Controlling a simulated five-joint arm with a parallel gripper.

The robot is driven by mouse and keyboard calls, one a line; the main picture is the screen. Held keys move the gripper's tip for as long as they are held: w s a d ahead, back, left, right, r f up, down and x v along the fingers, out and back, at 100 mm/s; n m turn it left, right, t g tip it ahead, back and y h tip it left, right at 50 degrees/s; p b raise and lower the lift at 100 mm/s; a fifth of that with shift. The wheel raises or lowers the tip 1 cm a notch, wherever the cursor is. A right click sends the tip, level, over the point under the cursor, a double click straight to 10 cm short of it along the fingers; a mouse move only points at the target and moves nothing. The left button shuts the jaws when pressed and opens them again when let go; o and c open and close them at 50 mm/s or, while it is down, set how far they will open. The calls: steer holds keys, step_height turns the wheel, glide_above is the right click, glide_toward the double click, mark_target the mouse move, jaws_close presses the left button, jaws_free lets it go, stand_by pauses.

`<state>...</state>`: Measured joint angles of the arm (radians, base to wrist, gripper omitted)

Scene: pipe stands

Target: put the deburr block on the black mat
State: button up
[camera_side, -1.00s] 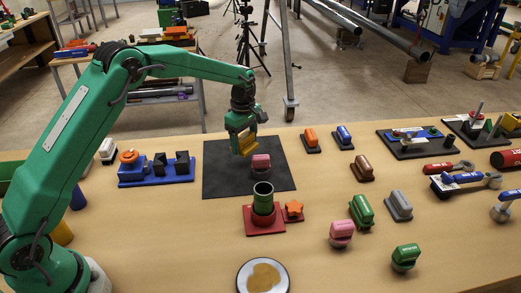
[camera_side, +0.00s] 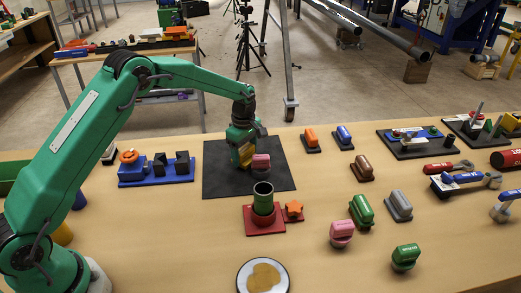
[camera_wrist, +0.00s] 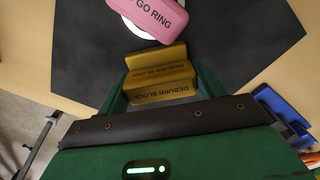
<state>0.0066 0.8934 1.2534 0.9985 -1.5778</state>
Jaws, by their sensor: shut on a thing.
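The deburr block (camera_wrist: 160,78) is yellow and carries its name in dark letters in the wrist view. My gripper (camera_side: 242,157) is shut on it, with the green fingers on both sides of the block. In the side view the yellow block (camera_side: 246,155) is low over the black mat (camera_side: 225,183), partly hidden by my gripper. I cannot tell whether its underside touches the mat. A pink block marked GO RING (camera_wrist: 150,18) stands on the mat close beside the deburr block; it also shows in the side view (camera_side: 261,163).
A green pipe in a red stand (camera_side: 263,208) is just in front of the mat. A blue fixture (camera_side: 156,170) is to the left. Orange (camera_side: 311,140) and blue (camera_side: 344,136) blocks are to the right. The mat's left and front parts are clear.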

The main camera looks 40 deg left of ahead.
steer(key=shift+f, duration=0.4)
stand_by(0.3)
steer(key=o, duration=1.2)
steer(key=shift+r, duration=0.15)
steer(key=shift+r, duration=3.8)
